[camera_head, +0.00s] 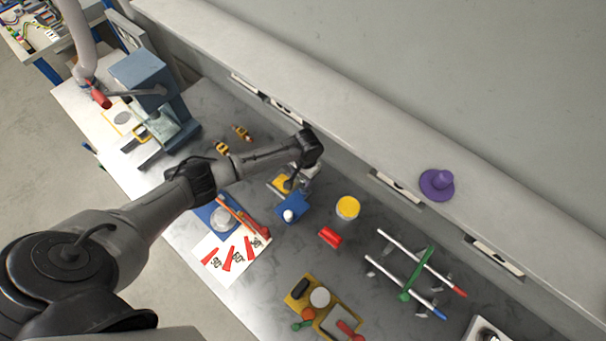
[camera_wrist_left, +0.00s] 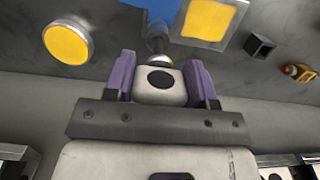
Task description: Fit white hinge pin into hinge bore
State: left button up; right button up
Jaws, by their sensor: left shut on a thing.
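My left gripper (camera_head: 296,176) reaches in over the yellow square plate (camera_head: 281,186) on the table. In the left wrist view its two purple fingers (camera_wrist_left: 160,62) close on the sides of a white piece (camera_wrist_left: 160,96) with a dark oval; I cannot tell if this is the white hinge pin. A grey metal cylinder (camera_wrist_left: 157,40) shows just beyond the fingertips. A blue block (camera_head: 299,204) with a white round stub (camera_head: 289,215) stands just in front of the gripper. The hinge bore cannot be made out. My right gripper is out of view.
A yellow-topped can (camera_head: 347,207) and a red piece (camera_head: 329,237) stand right of the blue block. White rods (camera_head: 405,258) on stands lie further right. A yellow tray (camera_head: 308,288) is near the front. A blue-grey machine (camera_head: 140,70) stands left. The wall ledge runs behind.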

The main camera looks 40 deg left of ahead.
aim_at(303, 186)
pick_arm(q)
jog(key=shift+f, duration=0.55)
jog(key=shift+f+b, duration=1.1)
jog(key=shift+f, duration=0.75)
jog(key=shift+f, duration=0.2)
jog(key=o, duration=1)
notch_tip(303, 186, up, 14)
jog(key=w, duration=0.1)
jog(key=shift+w+f, duration=0.15)
jog(key=shift+w, duration=0.2)
